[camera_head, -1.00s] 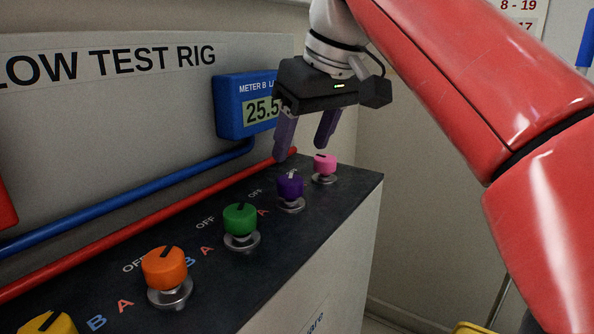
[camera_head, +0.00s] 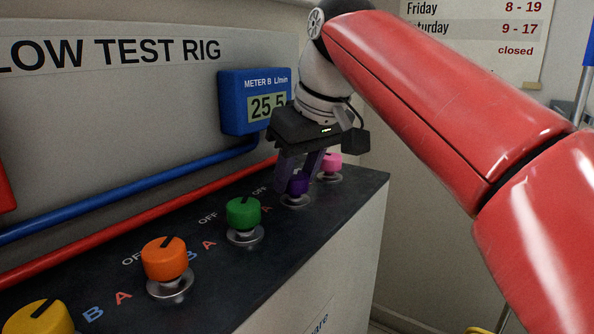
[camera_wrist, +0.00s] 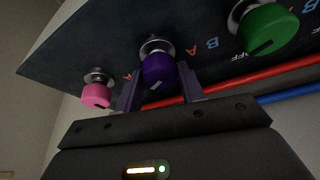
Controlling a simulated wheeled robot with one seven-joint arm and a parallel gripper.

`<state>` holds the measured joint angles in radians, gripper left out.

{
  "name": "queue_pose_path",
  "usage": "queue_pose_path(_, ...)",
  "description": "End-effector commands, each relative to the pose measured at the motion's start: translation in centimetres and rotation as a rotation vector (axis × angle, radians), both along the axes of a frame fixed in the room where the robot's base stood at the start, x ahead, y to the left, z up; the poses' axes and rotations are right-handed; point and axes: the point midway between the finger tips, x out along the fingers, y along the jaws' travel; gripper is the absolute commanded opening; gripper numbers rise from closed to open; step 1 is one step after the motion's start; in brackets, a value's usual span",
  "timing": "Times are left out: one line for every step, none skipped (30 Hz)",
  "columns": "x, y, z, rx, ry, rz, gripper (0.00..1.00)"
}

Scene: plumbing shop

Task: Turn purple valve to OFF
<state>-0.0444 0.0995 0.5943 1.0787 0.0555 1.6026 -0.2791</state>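The purple valve (camera_head: 298,186) is a round knob on a metal base on the dark bench top, between the green and pink valves. In the head view my gripper's fingers partly cover it. The wrist view shows the purple valve (camera_wrist: 158,68) with a pale pointer mark on its lower face. My gripper (camera_head: 295,180) points down at it. In the wrist view the gripper (camera_wrist: 159,76) has one finger on each side of the knob, fingers apart. I cannot tell whether either finger touches it. An OFF label (camera_head: 260,190) lies just left of the valve in the head view.
The pink valve (camera_head: 330,165) stands close beyond the gripper. The green valve (camera_head: 243,213), orange valve (camera_head: 165,258) and yellow valve (camera_head: 40,318) line up nearer. Red pipe (camera_head: 150,214) and blue pipe (camera_head: 130,192) run along the wall. Blue meter B (camera_head: 235,95) reads 25.5.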

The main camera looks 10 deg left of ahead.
Motion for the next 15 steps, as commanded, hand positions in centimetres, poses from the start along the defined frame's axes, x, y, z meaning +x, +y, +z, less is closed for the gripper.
queue_pose_path(0.00, 0.00, 0.01, 0.000, 0.000, 0.000, 0.32)
queue_pose_path(0.00, 0.00, 0.01, 0.000, 0.000, 0.000, 0.28)
queue_pose_path(0.01, -0.01, 0.01, 0.000, 0.000, 0.000, 0.23)
queue_pose_path(0.00, -0.01, 0.02, 0.000, 0.000, 0.000, 0.19)
queue_pose_path(0.00, -0.02, 0.01, 0.000, 0.000, 0.000, 0.15)
queue_pose_path(0.00, -0.02, 0.01, 0.000, 0.000, 0.000, 0.15)
queue_pose_path(0.00, -0.01, 0.02, 0.000, 0.000, 0.000, 0.15)
queue_pose_path(0.00, -0.02, 0.03, 0.000, 0.000, 0.001, 0.15)
queue_pose_path(0.01, -0.02, 0.03, 0.000, 0.000, 0.004, 0.15)
queue_pose_path(0.01, -0.03, 0.04, -0.001, -0.001, 0.007, 0.15)
queue_pose_path(0.01, -0.03, 0.05, 0.000, 0.000, 0.012, 0.15)
queue_pose_path(0.02, -0.04, 0.06, -0.001, -0.001, 0.019, 0.15)
queue_pose_path(0.03, -0.04, 0.07, -0.001, 0.000, 0.026, 0.15)
queue_pose_path(0.03, -0.04, 0.08, -0.001, 0.000, 0.035, 0.15)
queue_pose_path(0.04, -0.04, 0.09, -0.001, 0.001, 0.050, 0.15)
